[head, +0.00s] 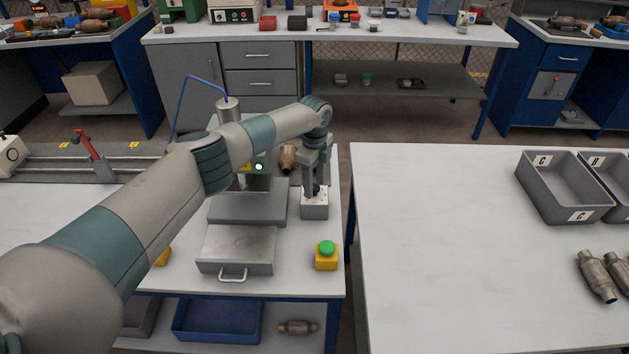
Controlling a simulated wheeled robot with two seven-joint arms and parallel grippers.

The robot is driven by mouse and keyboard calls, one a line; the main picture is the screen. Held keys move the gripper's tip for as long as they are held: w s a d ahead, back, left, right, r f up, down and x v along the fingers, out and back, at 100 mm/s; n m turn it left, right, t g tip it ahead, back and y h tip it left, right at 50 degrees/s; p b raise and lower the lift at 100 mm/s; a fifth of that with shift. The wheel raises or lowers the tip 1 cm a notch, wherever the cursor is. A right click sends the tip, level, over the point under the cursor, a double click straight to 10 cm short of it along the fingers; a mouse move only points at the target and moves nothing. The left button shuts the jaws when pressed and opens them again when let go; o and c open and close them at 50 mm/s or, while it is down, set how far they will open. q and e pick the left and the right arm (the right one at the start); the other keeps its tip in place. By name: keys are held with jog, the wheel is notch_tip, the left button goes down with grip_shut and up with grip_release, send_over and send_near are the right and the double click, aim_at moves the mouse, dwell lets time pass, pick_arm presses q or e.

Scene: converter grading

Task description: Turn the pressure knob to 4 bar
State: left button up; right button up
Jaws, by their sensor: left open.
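My left arm reaches in from the left across the test bench, and its gripper (316,184) points down over a small light-grey box (314,208). The gripper is open, with its fingertips at the top of the box. A small dark part shows between the fingers; it looks like the pressure knob, mostly hidden by them. I cannot tell whether the fingers touch it, and no scale or pressure reading is legible. My right gripper is not in view.
Left of the box stands a grey fixture (232,209) with a lit green lamp, partly behind my arm. In front are a handled metal plate (237,250) and a green button (327,247) on a yellow box. The right table (440,230) is largely clear, with grey bins (548,203) and converters.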

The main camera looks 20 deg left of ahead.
pick_arm(q)
jog(key=c, duration=1.1)
jog(key=shift+o, duration=0.2)
jog(key=shift+f, duration=0.1)
